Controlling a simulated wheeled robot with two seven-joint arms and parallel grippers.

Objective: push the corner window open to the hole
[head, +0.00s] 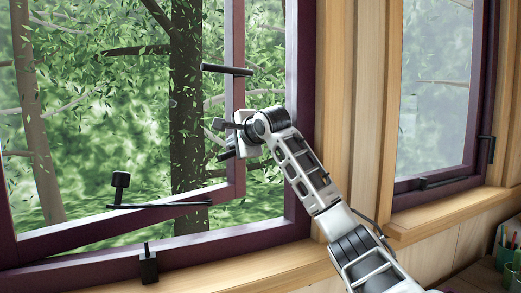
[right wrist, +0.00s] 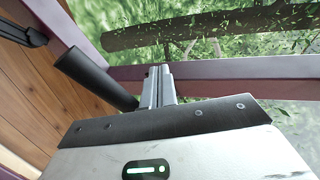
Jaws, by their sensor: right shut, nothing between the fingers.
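The corner window's purple sash (head: 130,226) stands swung outward, with a gap between its right stile and the fixed frame (head: 302,110). A black stay bar (head: 165,205) with an upright knob lies along the sash's bottom rail. A black peg (head: 148,266) stands on the lower frame below it. A black handle (head: 227,69) sticks out from the sash's right stile. My right gripper (head: 224,141) is at that stile, below the handle. In the right wrist view its fingers (right wrist: 158,82) are shut and empty, pointing at a purple rail (right wrist: 235,69); contact is unclear. My left gripper is out of view.
A wooden sill (head: 220,272) runs under the window. A wooden post (head: 365,100) separates it from a second window (head: 435,90) on the right, which looks closed. Pencils in a holder (head: 508,247) stand at the lower right. A dark cylinder (right wrist: 95,76) is beside my fingers.

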